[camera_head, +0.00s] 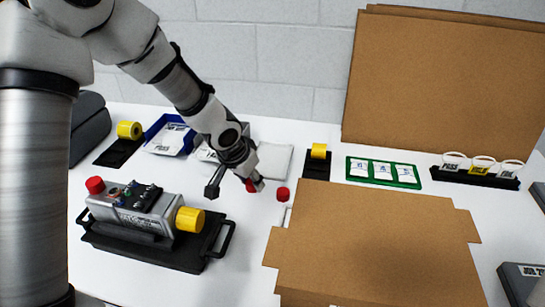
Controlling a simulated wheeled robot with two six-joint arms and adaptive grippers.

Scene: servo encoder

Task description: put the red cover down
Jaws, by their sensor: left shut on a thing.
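My left gripper (256,184) reaches down over the middle of the table and is shut on a red cover (250,187). Only a small part of this cover shows beside the fingertips. Whether it touches the table, I cannot tell. A second red cover (282,194) sits just right of the gripper, apart from it. The grey encoder unit (140,212) stands on a black handled tray (188,261) at the front left. It has a red cap (95,185) on its left end and a yellow cap (189,219) on its right. My right gripper is not in view.
A flat cardboard box (370,235) covers the front right. Behind the gripper are a blue bin (160,125), a white pad (274,160) and a yellow part on a black stand (318,160). A green tray (405,184) and black rack (470,181) stand right.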

